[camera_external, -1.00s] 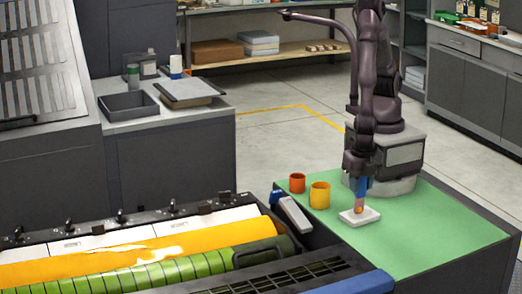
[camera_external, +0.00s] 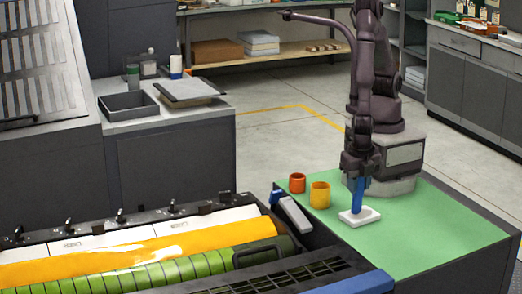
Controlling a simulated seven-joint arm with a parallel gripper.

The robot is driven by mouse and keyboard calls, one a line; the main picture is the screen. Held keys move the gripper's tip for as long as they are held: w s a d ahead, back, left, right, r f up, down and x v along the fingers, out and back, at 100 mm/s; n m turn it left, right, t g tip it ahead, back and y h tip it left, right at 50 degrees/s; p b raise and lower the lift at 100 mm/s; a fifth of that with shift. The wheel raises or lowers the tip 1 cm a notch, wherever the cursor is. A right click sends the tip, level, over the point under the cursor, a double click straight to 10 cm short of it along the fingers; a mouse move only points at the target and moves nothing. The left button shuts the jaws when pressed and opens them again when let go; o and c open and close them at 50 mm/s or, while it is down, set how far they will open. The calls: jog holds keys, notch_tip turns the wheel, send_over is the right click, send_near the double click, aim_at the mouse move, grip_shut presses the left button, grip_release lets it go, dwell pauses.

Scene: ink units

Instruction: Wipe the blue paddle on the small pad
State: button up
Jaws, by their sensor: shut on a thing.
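My gripper (camera_external: 358,174) points down above the green mat and is shut on the blue paddle (camera_external: 357,197). The paddle hangs upright with its lower end at the small white pad (camera_external: 371,216). I cannot tell whether the tip presses on the pad or is just above it. No orange shows on the paddle's visible side. The pad lies flat on the green mat (camera_external: 430,235).
A red cup (camera_external: 297,183) and a yellow cup (camera_external: 319,195) stand left of the pad. A white and blue scraper-like tool (camera_external: 292,212) lies at the mat's left edge. The press with its yellow-coated roller (camera_external: 130,260) is at lower left. The mat's right side is clear.

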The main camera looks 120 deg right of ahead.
jog(key=shift+s+d+f, duration=0.1)
jog(key=shift+s+d, duration=0.05)
jog(key=shift+s, duration=2.15)
notch_tip(320, 180, up, 6)
jog(key=w+d+r+m+y, duration=0.1)
jog(key=w+d+r+m, duration=0.1)
jog(key=w+d+m, duration=0.6)
jog(key=w+d+r+m+y, duration=0.1)
jog(key=w+d+r+m, duration=0.1)
jog(key=w+d+m, duration=0.7)
jog(key=shift+w+d+g, duration=0.4)
jog(key=shift+w+d, duration=0.35)
jog(key=shift+w, duration=0.35)
jog(key=shift+r, duration=0.1)
